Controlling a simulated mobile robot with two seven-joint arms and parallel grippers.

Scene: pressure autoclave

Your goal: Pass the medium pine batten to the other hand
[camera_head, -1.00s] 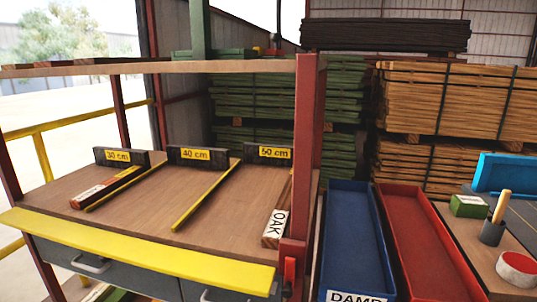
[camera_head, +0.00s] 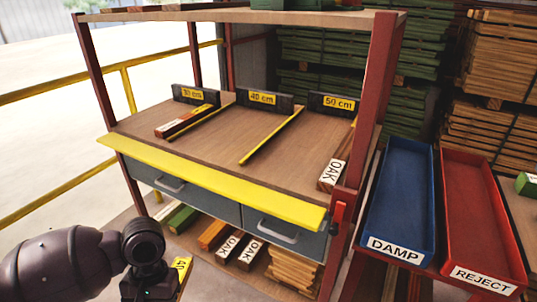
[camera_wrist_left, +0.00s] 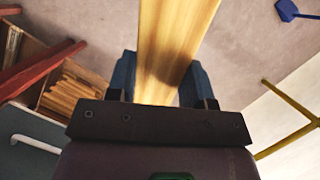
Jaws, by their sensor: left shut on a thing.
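My left gripper (camera_wrist_left: 160,88) is shut on a pale yellow wooden batten (camera_wrist_left: 175,35) in the left wrist view. The batten runs from between the fingers up past the top edge of the picture. In the head view my left arm comes in at the bottom left; its fingers are not clear there. A yellow piece marked "40" (camera_head: 182,264) shows just beside the wrist; I cannot tell whether it is on the held batten. My right gripper is not in view.
A rack shelf (camera_head: 215,150) has length signs (camera_head: 263,99) and a few sticks. Drawers (camera_head: 190,190) are below it, with battens on a lower shelf. A blue DAMP tray (camera_head: 400,200) and a red REJECT tray (camera_head: 475,210) stand to the right. Yellow rails (camera_head: 60,90) run at left.

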